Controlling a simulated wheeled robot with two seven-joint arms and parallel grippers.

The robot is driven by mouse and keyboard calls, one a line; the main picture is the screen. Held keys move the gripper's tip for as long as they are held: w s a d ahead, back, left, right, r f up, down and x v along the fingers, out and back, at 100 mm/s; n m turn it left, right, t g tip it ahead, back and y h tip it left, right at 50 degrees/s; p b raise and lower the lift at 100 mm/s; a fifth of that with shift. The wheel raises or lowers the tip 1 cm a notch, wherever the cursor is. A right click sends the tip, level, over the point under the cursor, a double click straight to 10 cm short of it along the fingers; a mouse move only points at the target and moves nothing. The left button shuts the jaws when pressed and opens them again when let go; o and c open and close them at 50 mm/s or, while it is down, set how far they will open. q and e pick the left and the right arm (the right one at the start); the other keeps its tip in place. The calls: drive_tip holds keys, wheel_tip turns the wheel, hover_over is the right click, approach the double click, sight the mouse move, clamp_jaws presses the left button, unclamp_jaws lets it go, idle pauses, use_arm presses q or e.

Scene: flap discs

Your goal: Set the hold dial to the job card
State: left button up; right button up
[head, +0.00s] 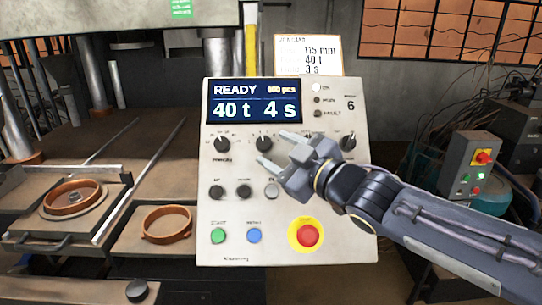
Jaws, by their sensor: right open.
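The control panel (270,190) faces me, with a blue display (254,101) reading READY, 40 t and 4 s. The job card (307,55) behind its top edge reads 115 mm, 40 t and 3 s. Three black dials sit in a row: a left dial (221,144), a middle dial (264,143) and a right dial (348,141). Their labels are too small to read, so I cannot tell which is the hold dial. My right gripper (277,149) is open and empty, its fingertips just right of and below the middle dial. My left gripper is out of view.
The panel also has a green button (218,236), a blue button (254,236) and a red stop button (307,235) on yellow. Orange rings (167,224) lie at the left by the press. A grey box (470,165) with buttons stands at the right.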

sight(264, 144)
drive_tip(key=shift+b+x, duration=0.45)
drive_tip(key=shift+x, duration=0.85)
drive_tip(key=c, duration=1)
drive_tip(key=shift+o, duration=0.2)
drive_tip(key=shift+r+p, duration=0.2)
drive_tip(key=shift+p, duration=0.35)
drive_tip(key=n+g+p, duration=0.1)
drive_tip(key=p, duration=0.3)
drive_tip(key=n+g+p, duration=0.1)
drive_tip(key=p, duration=0.4)
drive_tip(key=n+g+p, duration=0.1)
drive_tip(key=p, duration=0.3)
drive_tip(key=shift+w+d+r+n+y+p, duration=0.15)
drive_tip(key=shift+r+n+y+p, duration=0.15)
drive_tip(key=shift+p, duration=0.1)
drive_tip(key=shift+f+n+g+p, duration=0.15)
drive_tip(key=shift+n+g+p, duration=0.3)
drive_tip(key=shift+n+g, duration=0.55)
drive_tip(key=shift+n, duration=0.1)
drive_tip(key=shift+w+n+g, duration=0.1)
drive_tip(key=shift+n+g, duration=0.3)
